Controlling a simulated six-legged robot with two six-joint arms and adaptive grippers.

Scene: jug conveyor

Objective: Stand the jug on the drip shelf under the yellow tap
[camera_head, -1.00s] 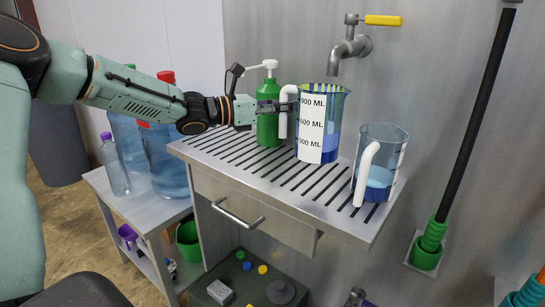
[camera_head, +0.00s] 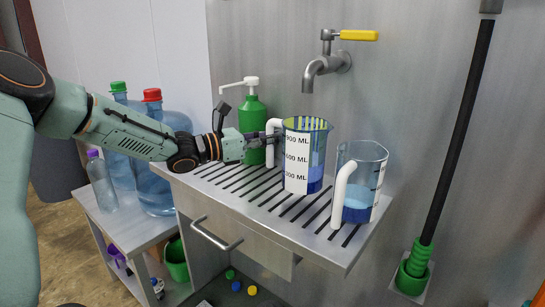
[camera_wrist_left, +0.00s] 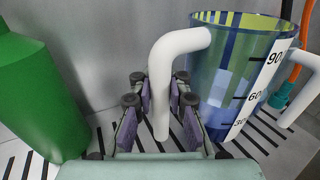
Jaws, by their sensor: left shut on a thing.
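The jug (camera_head: 318,160) is a clear cup with blue and yellow-green tints, a white label with ML marks and a white handle. It is upright on or just above the slotted drip shelf (camera_head: 225,181); I cannot tell if its base touches. Its rim is below the spout of the tap (camera_head: 322,66), which has a yellow lever (camera_head: 359,35). My left gripper (camera_head: 272,139) is shut on the jug's handle, reaching in from the left. In the left wrist view, its fingers (camera_wrist_left: 160,105) sit either side of the white handle (camera_wrist_left: 163,75). My right gripper is not in view.
A second clear jug (camera_head: 376,165) with pale blue liquid stands on the shelf to the right. A green pump bottle (camera_head: 252,115) stands at the back left, close to my gripper. Large blue water bottles (camera_head: 165,192) stand on a lower table at left. A black pole (camera_head: 460,130) is at right.

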